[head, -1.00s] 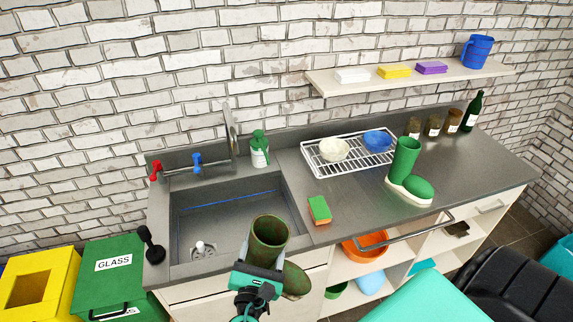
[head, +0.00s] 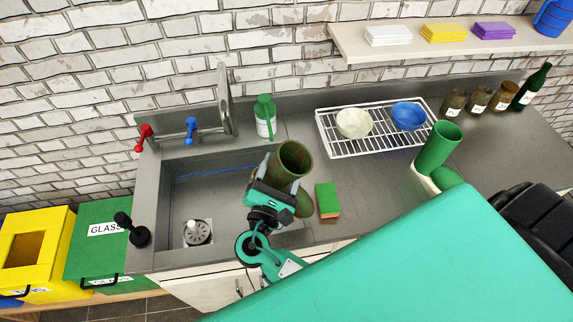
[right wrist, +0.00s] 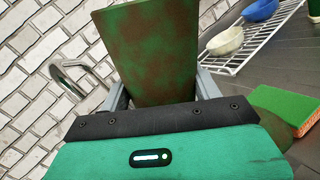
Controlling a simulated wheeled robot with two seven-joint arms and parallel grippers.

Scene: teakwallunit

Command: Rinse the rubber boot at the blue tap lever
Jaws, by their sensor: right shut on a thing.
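A green rubber boot with brown dirt patches (head: 293,162) is upright in my right gripper (head: 275,168). The gripper is shut on its shaft, over the right side of the sink near the counter edge. In the right wrist view the boot's brown-stained shaft (right wrist: 150,50) stands between the two fingers (right wrist: 160,90). The blue tap lever (head: 191,128) is on the wall tap at the back of the sink, left of the curved spout (head: 225,100). A red lever (head: 143,136) is further left. My left gripper is not in view.
A green-and-orange sponge (head: 327,200), a soap bottle (head: 265,118), a dish rack (head: 370,142) and a clean green boot (head: 438,148) stand on the counter.

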